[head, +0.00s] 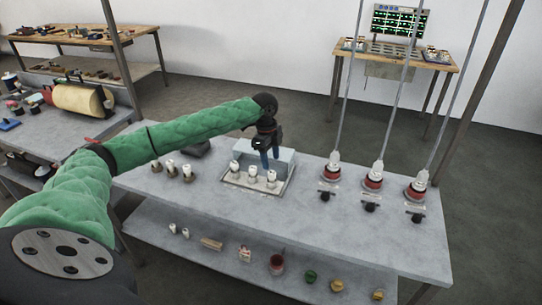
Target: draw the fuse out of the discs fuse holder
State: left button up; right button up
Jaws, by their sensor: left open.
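A grey fuse box (228,181) stands in the middle of the grey table, with a pale raised back. Three white fuse pieces stand in a row along its front: a left one (235,168), a middle one (252,172) and a right one (271,177). Any disc marking is too small to make out. My left gripper (270,162) points down over the box, open, its blue fingertips just behind and above the middle and right pieces. No fuse shows between the fingers. I cannot tell whether they touch anything. My right gripper is out of view.
Three small white-topped pieces (171,169) stand left of the box. Three red-and-white fittings on rods (373,182) stand at the right, with black parts in front. The lower shelf (185,262) holds several small items. The tabletop between box and fittings is clear.

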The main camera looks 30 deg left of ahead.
aim_at(272, 172)
pick_arm(q)
jog(key=shift+d+f+p, duration=0.15)
jog(key=shift+f+p, duration=0.45)
jog(key=shift+f, duration=1.25)
jog(key=shift+d+f+p, duration=0.15)
jog(key=shift+f+p, duration=0.4)
jog(key=shift+f, duration=1.25)
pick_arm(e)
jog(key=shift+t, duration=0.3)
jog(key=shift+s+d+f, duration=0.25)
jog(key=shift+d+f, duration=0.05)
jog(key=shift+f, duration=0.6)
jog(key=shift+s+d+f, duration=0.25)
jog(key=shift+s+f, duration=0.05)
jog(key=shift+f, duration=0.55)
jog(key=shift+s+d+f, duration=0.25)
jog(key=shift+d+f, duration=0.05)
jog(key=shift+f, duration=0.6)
pick_arm(q)
grip_shut()
jog(key=shift+r, duration=0.2)
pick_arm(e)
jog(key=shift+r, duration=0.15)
pick_arm(q)
jog(key=shift+r, duration=0.1)
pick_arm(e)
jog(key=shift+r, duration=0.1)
